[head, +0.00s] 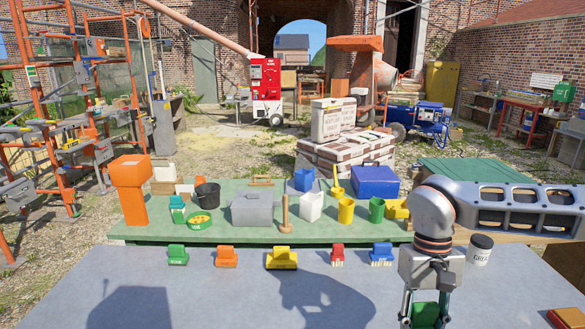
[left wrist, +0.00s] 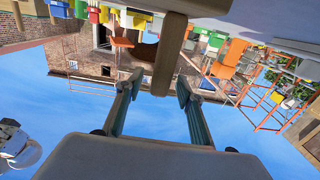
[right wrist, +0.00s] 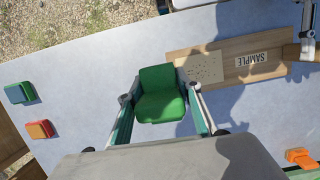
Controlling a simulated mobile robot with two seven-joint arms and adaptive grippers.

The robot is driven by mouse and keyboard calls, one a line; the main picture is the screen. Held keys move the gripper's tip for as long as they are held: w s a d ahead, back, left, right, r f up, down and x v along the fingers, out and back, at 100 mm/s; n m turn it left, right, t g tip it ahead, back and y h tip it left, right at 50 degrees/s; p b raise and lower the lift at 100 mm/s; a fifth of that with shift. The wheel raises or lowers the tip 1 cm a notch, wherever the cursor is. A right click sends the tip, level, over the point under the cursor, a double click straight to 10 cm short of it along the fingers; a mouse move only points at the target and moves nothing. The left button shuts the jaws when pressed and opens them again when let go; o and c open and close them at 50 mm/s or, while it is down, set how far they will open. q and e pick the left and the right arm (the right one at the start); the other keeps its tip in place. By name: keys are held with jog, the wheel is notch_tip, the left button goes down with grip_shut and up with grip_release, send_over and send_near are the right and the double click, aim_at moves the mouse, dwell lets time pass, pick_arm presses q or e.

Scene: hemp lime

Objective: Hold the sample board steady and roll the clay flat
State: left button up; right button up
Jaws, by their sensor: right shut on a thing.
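The wooden sample board (right wrist: 285,68) with its SAMPLE label lies on the grey table in the right wrist view. A pale flat piece with dark dots (right wrist: 200,68) is at its left end; I cannot tell whether it is clay. My right gripper (right wrist: 160,103), also in the head view (head: 427,300), is shut on a green block (right wrist: 160,95) beside that piece. My left gripper (left wrist: 158,82) has its fingers apart around a brown handle (left wrist: 168,60), with a visible gap on one side. One left finger shows by the board's handle in the right wrist view. No roller is identifiable.
Several coloured blocks, including a yellow one (head: 282,259), line the grey table's (head: 210,295) far edge. A green bench (head: 225,232) behind carries tubs and boxes. A white grease tub (head: 480,250) stands right of my right arm. An orange item (right wrist: 300,158) lies nearby.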

pick_arm(q)
jog(key=shift+w, duration=0.75)
grip_shut()
jog(key=shift+f, duration=0.25)
